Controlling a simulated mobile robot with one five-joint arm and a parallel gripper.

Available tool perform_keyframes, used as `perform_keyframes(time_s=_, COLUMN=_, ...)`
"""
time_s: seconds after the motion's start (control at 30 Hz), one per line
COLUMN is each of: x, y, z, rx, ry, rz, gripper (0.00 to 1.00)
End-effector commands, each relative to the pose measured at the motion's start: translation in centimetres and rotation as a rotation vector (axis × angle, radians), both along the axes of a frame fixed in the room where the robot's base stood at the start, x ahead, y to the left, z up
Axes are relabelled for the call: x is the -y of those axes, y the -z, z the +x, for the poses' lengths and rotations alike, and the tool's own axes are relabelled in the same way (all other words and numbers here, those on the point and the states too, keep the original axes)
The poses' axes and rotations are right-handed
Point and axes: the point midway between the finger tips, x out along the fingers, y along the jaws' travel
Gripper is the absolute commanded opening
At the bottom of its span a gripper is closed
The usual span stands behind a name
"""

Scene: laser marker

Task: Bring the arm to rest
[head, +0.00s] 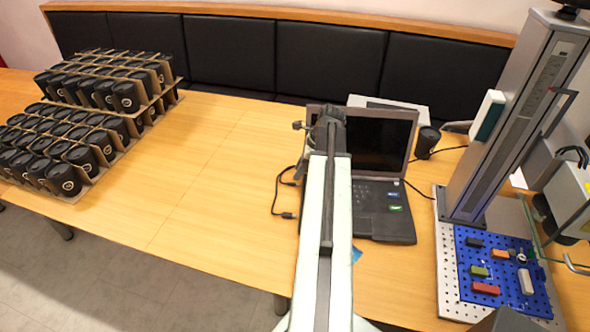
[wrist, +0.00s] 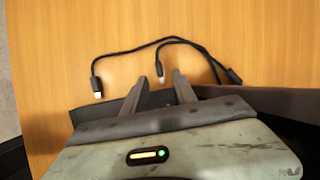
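My arm (head: 327,230) stretches forward over the table, in front of the left part of the laptop. In the wrist view my gripper (wrist: 160,76) points at the table with its two dark fingers apart. Nothing is clasped between them. A plug of a black cable (wrist: 130,52) shows in the gap between the fingertips, seemingly on the wood beyond them. In the head view the fingers cannot be made out.
An open laptop (head: 385,205) stands beside my arm. A black cable (head: 277,190) lies to its left. Cartons of black cups (head: 75,125) fill the table's left end. A laser marker column (head: 510,120) with a blue perforated plate (head: 470,262) stands right. The table's middle-left is clear.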

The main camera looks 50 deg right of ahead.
Motion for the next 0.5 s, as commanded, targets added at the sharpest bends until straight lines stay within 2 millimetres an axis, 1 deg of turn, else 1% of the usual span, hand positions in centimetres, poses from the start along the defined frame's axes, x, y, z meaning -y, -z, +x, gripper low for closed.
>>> perform_keyframes(time_s=0.03, x=0.21, y=-1.75, z=-0.34, rx=0.0, ry=0.002, rz=0.001, gripper=0.34)
perform_keyframes(time_s=0.1, x=0.38, y=-2.35, z=-0.65, rx=0.0, ry=0.001, rz=0.0, gripper=0.34)
perform_keyframes(time_s=0.5, x=0.48, y=-2.17, z=-0.83, rx=0.0, ry=0.0, rz=0.0, gripper=0.34)
